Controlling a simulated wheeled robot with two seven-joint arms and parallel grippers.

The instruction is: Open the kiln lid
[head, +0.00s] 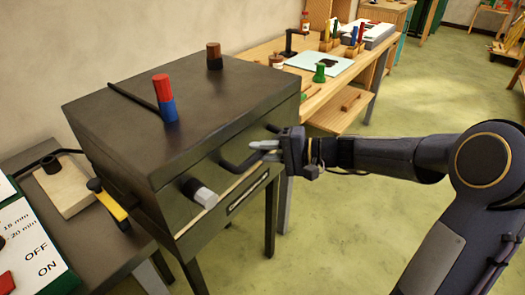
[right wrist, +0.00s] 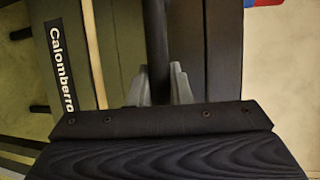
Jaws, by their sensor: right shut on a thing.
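The kiln (head: 255,210) is a dark box on legs in the head view. Its thick lid (head: 215,95) lies flat on it, with a pale seam line along the front below the lid. A dark bar handle (head: 237,163) sticks out from the lid's front. My right gripper (head: 270,150) is shut on this handle near its right end. In the right wrist view, the handle (right wrist: 157,45) runs between the two grey fingers (right wrist: 160,85). My left gripper is not in view.
A red and blue cylinder (head: 165,98) and a brown one (head: 214,56) stand on the lid. A white-tipped plug (head: 200,193) juts from the front. A dark side table (head: 115,250) stands left, a wooden workbench (head: 315,80) behind. Green floor is free at right.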

